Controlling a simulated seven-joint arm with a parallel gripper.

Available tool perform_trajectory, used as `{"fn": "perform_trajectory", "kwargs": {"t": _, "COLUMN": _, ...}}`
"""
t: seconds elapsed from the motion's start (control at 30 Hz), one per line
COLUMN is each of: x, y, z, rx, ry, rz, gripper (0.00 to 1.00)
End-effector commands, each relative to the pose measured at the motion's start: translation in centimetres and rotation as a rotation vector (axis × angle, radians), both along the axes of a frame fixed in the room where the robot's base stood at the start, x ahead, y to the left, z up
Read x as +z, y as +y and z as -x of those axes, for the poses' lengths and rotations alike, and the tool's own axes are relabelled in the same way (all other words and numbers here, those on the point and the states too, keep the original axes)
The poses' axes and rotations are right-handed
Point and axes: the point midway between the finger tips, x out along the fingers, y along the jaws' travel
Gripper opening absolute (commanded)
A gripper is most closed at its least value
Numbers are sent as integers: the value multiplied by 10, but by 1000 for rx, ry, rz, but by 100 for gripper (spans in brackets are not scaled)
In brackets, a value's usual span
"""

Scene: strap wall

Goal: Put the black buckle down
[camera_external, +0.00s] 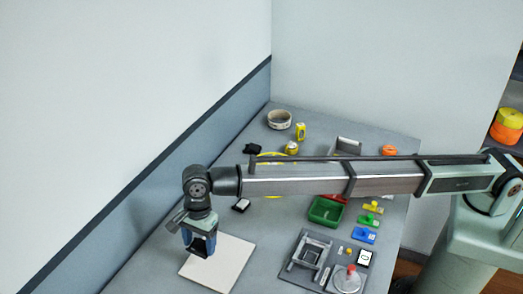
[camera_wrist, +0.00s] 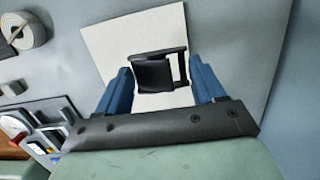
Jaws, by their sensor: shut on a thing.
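The black buckle (camera_wrist: 157,72) is between the two blue fingers of my gripper (camera_wrist: 160,88) in the wrist view. It has a solid body on the left and an open frame on the right. The gripper is shut on it. Behind it is a white square board (camera_wrist: 112,36), which also shows in the external view (camera_external: 228,262). In the external view my gripper (camera_external: 201,250) points down over the board's upper left part. The buckle is hard to make out there, and I cannot tell whether it touches the board.
A grey fixture plate (camera_external: 298,276) with a frame and a red-knobbed disc lies right of the board. A green bin (camera_external: 325,211) and several coloured blocks sit farther back. A tape roll (camera_external: 279,119) stands at the far end. The wall runs along the table's left side.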

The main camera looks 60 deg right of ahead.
Motion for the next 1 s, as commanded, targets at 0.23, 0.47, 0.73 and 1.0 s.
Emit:
{"fn": "perform_trajectory", "kwargs": {"t": 0.23, "x": -23, "y": 0, "z": 0, "rx": 1, "ry": 0, "rz": 0, "gripper": 36}}
{"fn": "perform_trajectory", "kwargs": {"t": 0.47, "x": -50, "y": 0, "z": 0, "rx": 1, "ry": 1, "rz": 0, "gripper": 36}}
{"fn": "perform_trajectory", "kwargs": {"t": 0.73, "x": -55, "y": 0, "z": 0, "rx": 1, "ry": 0, "rz": 0, "gripper": 36}}
{"fn": "perform_trajectory", "kwargs": {"t": 1.0, "x": -58, "y": 0, "z": 0, "rx": 1, "ry": 0, "rz": 0, "gripper": 74}}
